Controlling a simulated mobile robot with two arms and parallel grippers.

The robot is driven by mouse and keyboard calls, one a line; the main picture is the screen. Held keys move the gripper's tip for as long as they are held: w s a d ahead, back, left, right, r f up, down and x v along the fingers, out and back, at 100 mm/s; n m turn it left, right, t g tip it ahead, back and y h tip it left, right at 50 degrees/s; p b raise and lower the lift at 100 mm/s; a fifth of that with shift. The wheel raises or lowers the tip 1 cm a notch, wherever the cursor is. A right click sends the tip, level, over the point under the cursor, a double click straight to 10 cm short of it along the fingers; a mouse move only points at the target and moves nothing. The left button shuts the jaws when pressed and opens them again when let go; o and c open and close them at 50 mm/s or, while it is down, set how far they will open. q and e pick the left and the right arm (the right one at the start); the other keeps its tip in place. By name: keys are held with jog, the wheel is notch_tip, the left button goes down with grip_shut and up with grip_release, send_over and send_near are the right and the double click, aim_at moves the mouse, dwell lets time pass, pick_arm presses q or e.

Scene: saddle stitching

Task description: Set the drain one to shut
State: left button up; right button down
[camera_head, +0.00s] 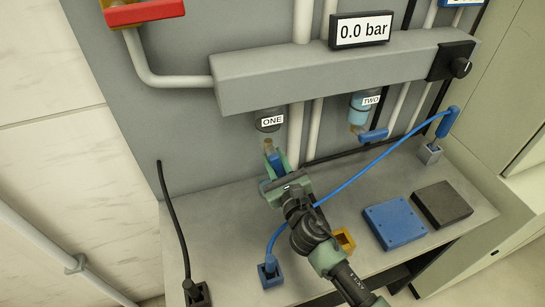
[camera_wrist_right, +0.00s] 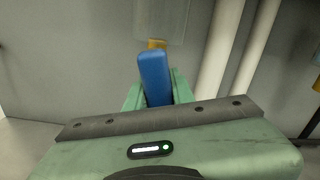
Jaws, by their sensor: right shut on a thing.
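The drain labelled ONE (camera_head: 270,120) hangs as a dark cup under the grey manifold, with a brass stub below it. Its blue lever (camera_wrist_right: 154,78) points down from the brass fitting (camera_wrist_right: 157,44). My right gripper (camera_head: 274,160) is under this drain with its green fingers shut on the blue lever. In the right wrist view the lever stands between the fingers, which partly hide its lower end. Drain TWO (camera_head: 363,103) is a light blue cup to the right, and its blue lever (camera_head: 374,135) lies sideways. My left gripper is not in view.
Blue (camera_head: 394,223) and black (camera_head: 442,204) blocks lie on the bench.

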aim_at(283, 168)
jog(key=shift+w+d+r+n+p, duration=0.1)
jog(key=shift+d+n+p, duration=0.1)
jog(key=shift+n+p, duration=0.55)
jog(key=shift+w+d+r+n+p, duration=0.1)
jog(key=shift+d+n+p, duration=0.2)
jog(key=shift+n, duration=0.75)
jog(key=shift+a+f, duration=0.1)
jog(key=shift+s, duration=0.1)
jog(key=c, duration=1.2)
grip_release()
jog(key=v, duration=0.8)
